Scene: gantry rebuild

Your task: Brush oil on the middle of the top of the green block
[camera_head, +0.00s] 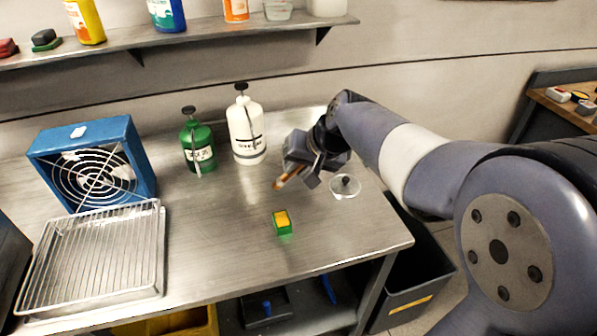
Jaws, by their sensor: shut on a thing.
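The green block (283,228) stands on the metal table, right of the middle, with a yellow-orange patch on its top (282,217). My gripper (297,172) is above the table, behind and slightly right of the block. It is shut on a small brush (287,179), whose brownish end points down and to the left. The brush is apart from the block. A clear round dish (345,186) with a dark knob stands to the right of the gripper. I cannot tell whether it holds oil.
A green bottle (198,143) and a white bottle (246,130) stand at the back. A blue fan (135,140) and a wire rack on a tray (154,275) are at the left. A dark bin (425,275) is beyond the table's right edge. The table around the block is clear.

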